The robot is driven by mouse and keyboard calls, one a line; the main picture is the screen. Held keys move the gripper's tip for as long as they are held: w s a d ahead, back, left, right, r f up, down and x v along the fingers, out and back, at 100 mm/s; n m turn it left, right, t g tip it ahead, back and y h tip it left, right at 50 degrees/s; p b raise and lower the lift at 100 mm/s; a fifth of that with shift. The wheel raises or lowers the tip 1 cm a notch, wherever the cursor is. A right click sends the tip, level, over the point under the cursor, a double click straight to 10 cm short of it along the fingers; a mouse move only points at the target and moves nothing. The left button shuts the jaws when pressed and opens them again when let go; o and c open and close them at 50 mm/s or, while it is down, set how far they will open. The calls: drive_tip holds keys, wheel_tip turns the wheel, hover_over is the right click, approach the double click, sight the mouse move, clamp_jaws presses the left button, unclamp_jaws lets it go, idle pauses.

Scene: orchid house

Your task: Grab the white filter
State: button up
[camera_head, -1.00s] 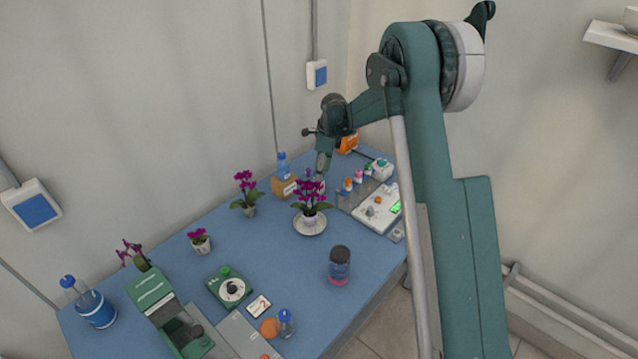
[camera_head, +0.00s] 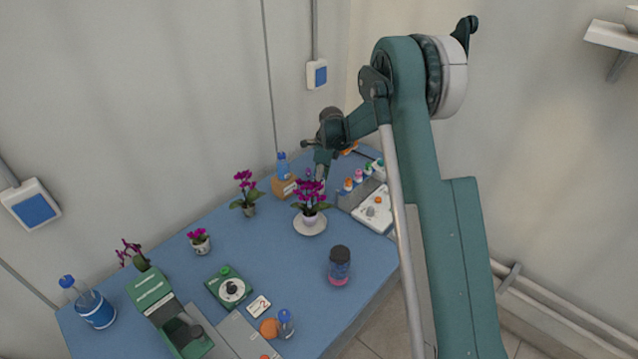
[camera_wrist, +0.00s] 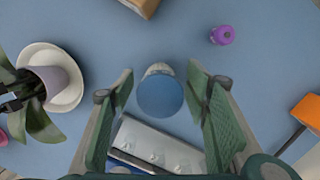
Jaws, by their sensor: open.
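My gripper (camera_wrist: 160,82) is open, its two green fingers on either side of a round blue-topped object (camera_wrist: 160,96) with a whitish, clear-looking end (camera_wrist: 158,69). This object lies below and between the fingers, and neither finger visibly touches it. I cannot tell for sure whether it is the white filter; no other thing stands out clearly as one. In the head view my gripper (camera_head: 322,170) points down behind the purple orchid (camera_head: 309,192), near the back of the blue table, and the object under it is hidden.
The orchid's white saucer (camera_wrist: 72,92) is close on the left. A grey rack (camera_wrist: 155,145) lies by the fingers. A purple-capped bottle (camera_wrist: 222,35), a cardboard box (camera_wrist: 143,5) and an orange box (camera_wrist: 308,112) stand around. Bare blue table (camera_wrist: 260,60) lies between them.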

idle(0.3)
drive_tip(key=c, duration=1)
drive_tip(key=shift+c, duration=0.2)
drive_tip(key=shift+r, duration=5)
